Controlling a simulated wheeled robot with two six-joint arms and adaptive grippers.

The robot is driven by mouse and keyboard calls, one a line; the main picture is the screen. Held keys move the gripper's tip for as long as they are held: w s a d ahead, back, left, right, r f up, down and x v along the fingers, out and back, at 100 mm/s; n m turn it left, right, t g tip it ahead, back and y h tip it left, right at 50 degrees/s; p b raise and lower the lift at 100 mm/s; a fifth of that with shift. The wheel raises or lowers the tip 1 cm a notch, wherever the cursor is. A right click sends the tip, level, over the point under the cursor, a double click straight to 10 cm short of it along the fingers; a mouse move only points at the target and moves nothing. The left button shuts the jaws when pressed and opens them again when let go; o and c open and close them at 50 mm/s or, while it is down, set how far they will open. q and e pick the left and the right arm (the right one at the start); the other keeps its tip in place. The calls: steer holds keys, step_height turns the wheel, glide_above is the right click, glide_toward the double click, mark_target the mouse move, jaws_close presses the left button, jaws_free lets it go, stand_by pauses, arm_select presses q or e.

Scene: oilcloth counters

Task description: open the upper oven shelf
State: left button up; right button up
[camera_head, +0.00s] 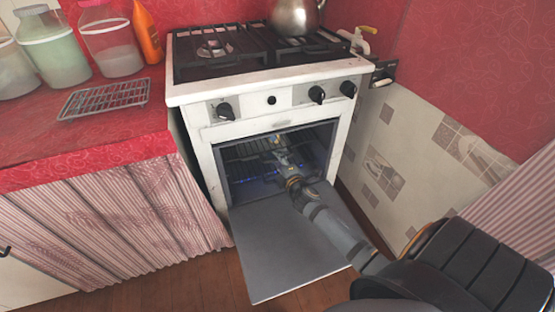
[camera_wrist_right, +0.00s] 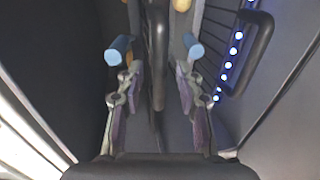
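The white oven (camera_head: 200,140) has its door (camera_head: 285,250) folded down, and its cavity is open. Inside, the dark bars of the upper shelf (camera_head: 243,151) show near the top. My right arm reaches over the door into the cavity, with the right gripper (camera_head: 279,146) at the upper shelf's height. In the right wrist view the right gripper's two fingers (camera_wrist_right: 155,50) are apart, with a dark bar (camera_wrist_right: 155,65) between them. Contact with the bar cannot be told. The shelf's rear is hidden in shadow. My left gripper is not in view.
A lower rack (camera_head: 250,187) with blue lights lies beneath. The stovetop (camera_head: 225,68) holds a metal kettle (camera_head: 294,17). A red counter (camera_head: 100,125) with jars and a wire rack (camera_head: 105,98) stands left. A tiled wall (camera_head: 395,160) is close on the right.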

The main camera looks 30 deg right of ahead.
steer(key=shift+x, duration=0.95)
jaws_close()
